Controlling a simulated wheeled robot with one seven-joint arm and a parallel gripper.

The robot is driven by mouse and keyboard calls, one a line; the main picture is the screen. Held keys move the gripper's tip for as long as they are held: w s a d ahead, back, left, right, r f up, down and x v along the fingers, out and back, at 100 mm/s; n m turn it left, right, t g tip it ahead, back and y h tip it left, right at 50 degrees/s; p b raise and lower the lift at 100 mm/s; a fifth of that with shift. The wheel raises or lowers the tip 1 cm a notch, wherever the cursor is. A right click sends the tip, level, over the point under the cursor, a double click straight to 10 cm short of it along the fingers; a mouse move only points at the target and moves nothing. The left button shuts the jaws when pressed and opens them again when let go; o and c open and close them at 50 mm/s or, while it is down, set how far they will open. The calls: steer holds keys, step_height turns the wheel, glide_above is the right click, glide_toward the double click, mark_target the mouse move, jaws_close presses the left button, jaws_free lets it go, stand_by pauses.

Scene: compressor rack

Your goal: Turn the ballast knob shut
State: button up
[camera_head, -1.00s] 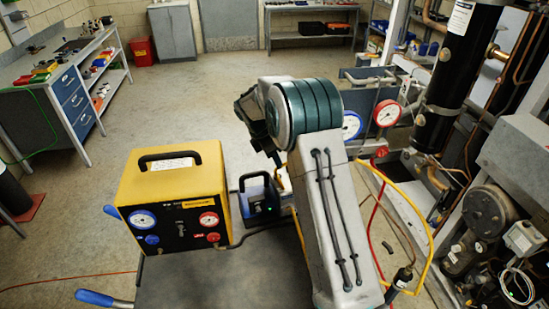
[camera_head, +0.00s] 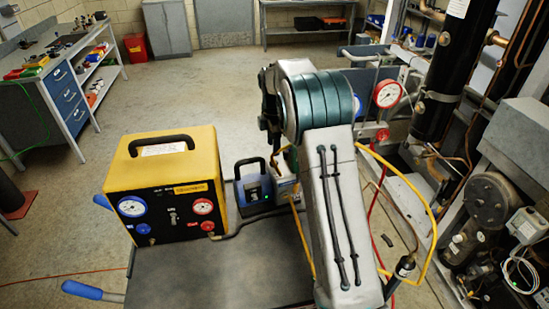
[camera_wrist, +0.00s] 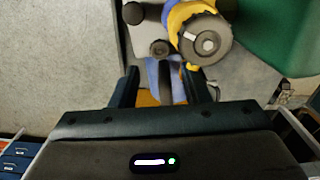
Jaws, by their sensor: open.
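A blue pump (camera_head: 254,187) stands on the cart between the yellow unit and my arm. My gripper (camera_head: 268,112) is raised above it, its jaws partly hidden by my wrist. In the wrist view my open gripper (camera_wrist: 162,78) has its two fingers apart, with nothing clearly held. Just beyond the fingertips is a small dark round knob (camera_wrist: 159,48). To its right is a larger grey round cap (camera_wrist: 206,41) with a white mark and a yellow and blue collar. A black round cap (camera_wrist: 133,13) is at the top. I cannot tell which is the ballast knob.
The yellow unit (camera_head: 165,175) with gauges stands left of the pump. A yellow hose (camera_head: 428,225) loops right of my arm. Red-faced and blue-faced gauges stand behind it. The compressor rack (camera_head: 495,205) fills the right side. The cart top (camera_head: 220,265) is clear in front.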

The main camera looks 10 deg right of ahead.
mark_target(274, 162)
step_height(274, 162, down, 8)
steer(key=b, duration=0.4)
steer(key=shift+r+b, duration=0.15)
steer(key=shift+b, duration=0.2)
steer(key=shift+r+n, duration=0.35)
steer(key=shift+n, duration=0.25)
steer(key=n, duration=0.3)
steer(key=shift+n+p, duration=0.3)
steer(key=shift+p, duration=0.05)
